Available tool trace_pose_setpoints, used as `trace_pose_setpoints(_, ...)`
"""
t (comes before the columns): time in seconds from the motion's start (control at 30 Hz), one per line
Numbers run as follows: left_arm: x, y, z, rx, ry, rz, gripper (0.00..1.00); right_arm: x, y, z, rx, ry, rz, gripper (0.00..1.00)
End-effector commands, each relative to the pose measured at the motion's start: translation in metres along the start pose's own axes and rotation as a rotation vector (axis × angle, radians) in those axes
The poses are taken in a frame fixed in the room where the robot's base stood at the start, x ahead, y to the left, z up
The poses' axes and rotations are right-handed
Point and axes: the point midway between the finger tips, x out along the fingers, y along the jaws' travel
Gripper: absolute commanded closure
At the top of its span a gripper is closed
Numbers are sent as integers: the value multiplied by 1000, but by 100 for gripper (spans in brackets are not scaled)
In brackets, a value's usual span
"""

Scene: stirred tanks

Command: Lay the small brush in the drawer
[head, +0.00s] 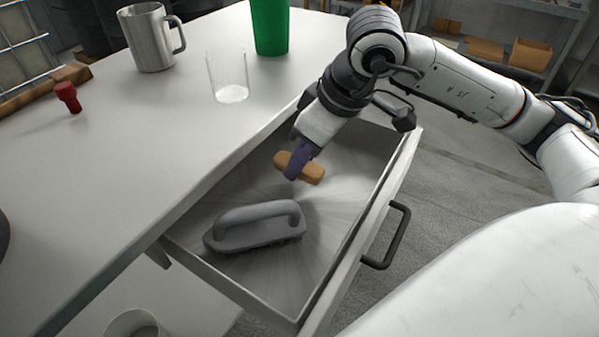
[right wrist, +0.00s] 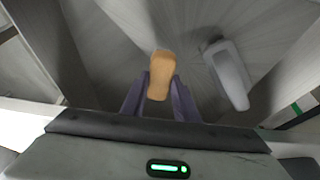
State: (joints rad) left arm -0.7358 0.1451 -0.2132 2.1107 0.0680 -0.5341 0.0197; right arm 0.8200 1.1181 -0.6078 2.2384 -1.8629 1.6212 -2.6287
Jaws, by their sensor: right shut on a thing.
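The small brush (head: 311,173) shows as an orange-brown wooden block. My right gripper (head: 296,172) is shut on it and holds it inside the open drawer (head: 357,245), over the drawer's far half. In the right wrist view the small brush (right wrist: 161,72) sits between the two purple fingers (right wrist: 158,98). I cannot tell whether its underside touches the drawer floor. A grey brush with a loop handle (head: 256,226) lies in the near part of the drawer, apart from the small brush; it also shows in the right wrist view (right wrist: 228,75). My left gripper is not in view.
The drawer's black handle (head: 391,236) is on its right front. On the table (head: 130,125) stand a steel mug (head: 148,40), a clear glass (head: 229,80), a green cup (head: 270,27) and a red object (head: 68,97). Drawer floor between the two brushes is bare.

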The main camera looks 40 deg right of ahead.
Motion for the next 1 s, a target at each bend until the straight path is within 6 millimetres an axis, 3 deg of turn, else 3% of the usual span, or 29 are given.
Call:
trace_pose_setpoints(0.2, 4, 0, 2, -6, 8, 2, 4, 29, 0, 13, 0, -4, 0, 98)
trace_pose_setpoints(0.63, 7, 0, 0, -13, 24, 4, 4, 36, 0, 15, -1, -1, 1, 98)
trace_pose_setpoints(0.67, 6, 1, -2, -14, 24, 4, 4, 34, 0, 15, -1, -1, 0, 68)
trace_pose_setpoints(0.73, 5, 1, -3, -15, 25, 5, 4, 34, 0, 14, 0, -1, 0, 56)
trace_pose_setpoints(1.0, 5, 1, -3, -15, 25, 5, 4, 34, 0, 14, 0, -2, 0, 54)
